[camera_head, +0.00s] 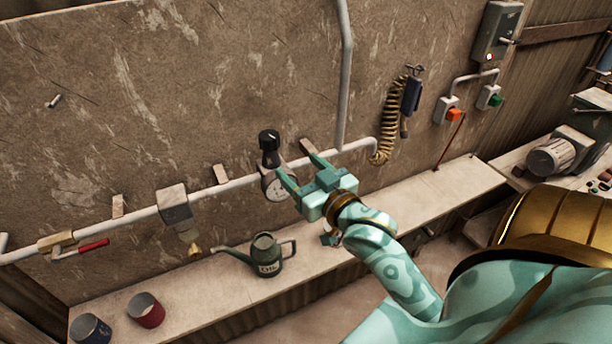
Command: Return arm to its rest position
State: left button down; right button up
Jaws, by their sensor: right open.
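My right gripper (300,177) is teal with two fingers spread apart, and I see nothing between them. It is raised in front of the wall, just right of a round gauge (275,187) with a black knob (269,141) above it. My right arm (392,262) comes in from the lower right, bent and stretched toward the wall. My left gripper is not in view.
A pipe (233,186) runs along the wall with a red-handled valve (93,246). A coiled hose (383,138) hangs right of the gripper.

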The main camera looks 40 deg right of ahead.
jog(key=shift+s, duration=0.7)
